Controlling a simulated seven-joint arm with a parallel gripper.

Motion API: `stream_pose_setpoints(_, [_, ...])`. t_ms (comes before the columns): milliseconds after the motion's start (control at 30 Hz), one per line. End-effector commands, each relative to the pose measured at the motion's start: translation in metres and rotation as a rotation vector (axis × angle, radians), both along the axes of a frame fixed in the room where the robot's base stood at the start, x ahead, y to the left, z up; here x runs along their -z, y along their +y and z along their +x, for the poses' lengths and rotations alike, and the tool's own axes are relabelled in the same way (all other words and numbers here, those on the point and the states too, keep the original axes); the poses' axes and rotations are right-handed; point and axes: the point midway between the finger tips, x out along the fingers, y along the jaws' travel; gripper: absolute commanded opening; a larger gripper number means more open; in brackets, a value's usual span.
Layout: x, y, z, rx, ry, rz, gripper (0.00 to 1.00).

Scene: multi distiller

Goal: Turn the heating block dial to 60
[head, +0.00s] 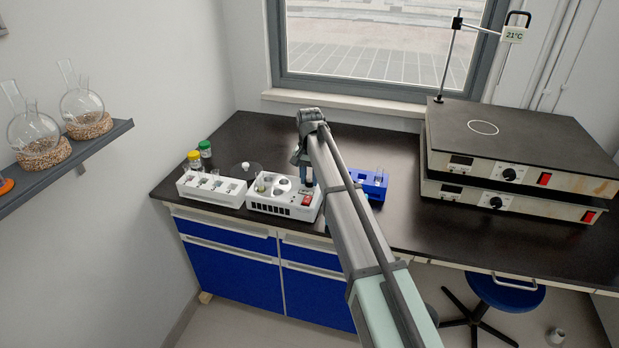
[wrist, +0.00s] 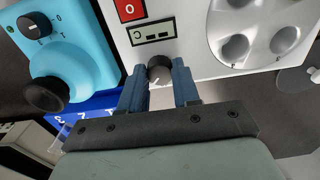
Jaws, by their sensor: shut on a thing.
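The white heating block (head: 268,207) sits near the front edge of the dark bench in the head view, partly hidden by my arm. In the wrist view, its white top (wrist: 187,62) carries a red power switch (wrist: 130,9), a small display (wrist: 152,33) whose digits I cannot read, and a round black dial (wrist: 159,66). The blue fingers of my gripper (wrist: 160,80) stand on either side of the dial and are shut on it. A white mark on the dial points toward the picture's lower left.
A cyan device (wrist: 85,35) with a black cup stands close left of my gripper in the wrist view. A blue rack (head: 374,190) is right of my arm. A white tube rack (head: 212,193) is left of the block. Stacked hotplates (head: 520,135) stand at right.

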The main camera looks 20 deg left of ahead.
Motion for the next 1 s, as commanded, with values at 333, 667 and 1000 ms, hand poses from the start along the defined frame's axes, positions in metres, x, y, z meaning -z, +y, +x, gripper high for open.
stream_pose_setpoints(333, [0.0,0.0,0.0,0.0,0.0,0.0,0.46])
stream_pose_setpoints(667, [0.0,0.0,0.0,-0.001,0.0,0.0,0.57])
stream_pose_setpoints(1000, [-0.033,0.0,0.001,0.0,-0.002,0.001,0.57])
